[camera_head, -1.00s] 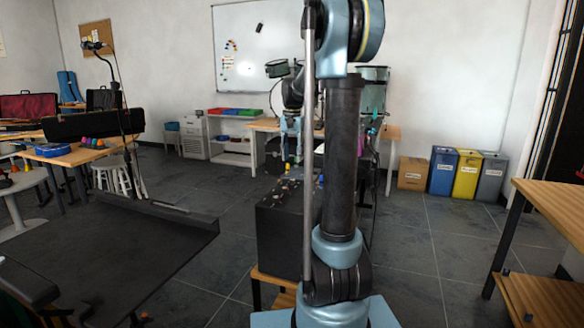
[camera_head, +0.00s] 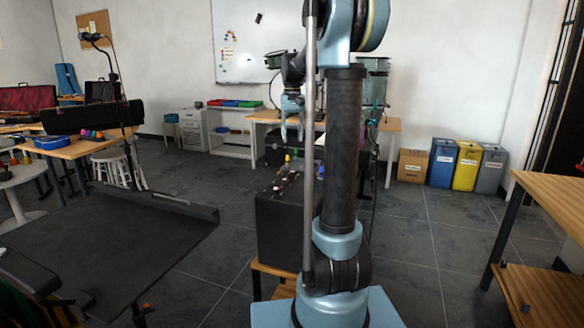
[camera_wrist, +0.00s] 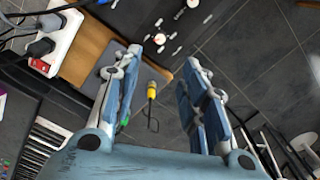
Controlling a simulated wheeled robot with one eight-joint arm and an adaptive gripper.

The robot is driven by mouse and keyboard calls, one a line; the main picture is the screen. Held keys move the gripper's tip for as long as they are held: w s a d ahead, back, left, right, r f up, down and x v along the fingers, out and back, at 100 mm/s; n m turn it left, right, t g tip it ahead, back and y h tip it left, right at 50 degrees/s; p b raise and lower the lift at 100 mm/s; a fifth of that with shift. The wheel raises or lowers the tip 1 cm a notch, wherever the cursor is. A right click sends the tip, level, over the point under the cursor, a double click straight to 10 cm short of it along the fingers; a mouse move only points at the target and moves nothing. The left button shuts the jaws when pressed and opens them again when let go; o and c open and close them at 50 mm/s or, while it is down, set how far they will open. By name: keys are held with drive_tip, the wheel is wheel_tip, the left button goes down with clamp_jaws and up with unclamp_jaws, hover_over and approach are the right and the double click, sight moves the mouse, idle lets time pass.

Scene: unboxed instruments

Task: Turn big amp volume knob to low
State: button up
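The big amp (camera_head: 285,225) is a black box on a low wooden stand, left of my arm column in the head view. Small knobs (camera_head: 288,172) stand on its top, too small there to read their settings. In the wrist view the amp's dark top panel (camera_wrist: 172,14) shows at the top edge, with white-topped knobs (camera_wrist: 159,38) and light switches. My gripper (camera_wrist: 163,58) is open and empty, its fingers spread below the panel in that view. In the head view my gripper (camera_head: 292,128) hangs above the amp, apart from it. Which knob is volume cannot be told.
A yellow plug (camera_wrist: 152,88) with a cable shows between the fingers in the wrist view. A white power strip (camera_wrist: 58,42) and a keyboard (camera_wrist: 42,148) lie at left. A wooden table (camera_head: 390,124) stands behind the amp; grey floor lies around it.

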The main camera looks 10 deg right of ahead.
wheel_tip(320, 180, up, 3)
drive_tip(key=n, duration=0.6)
approach(293, 174)
drive_tip(key=f, duration=0.2)
drive_tip(key=w+f, duration=0.1)
drive_tip(key=f, duration=0.5)
drive_tip(key=shift+w, duration=0.15)
clamp_jaws()
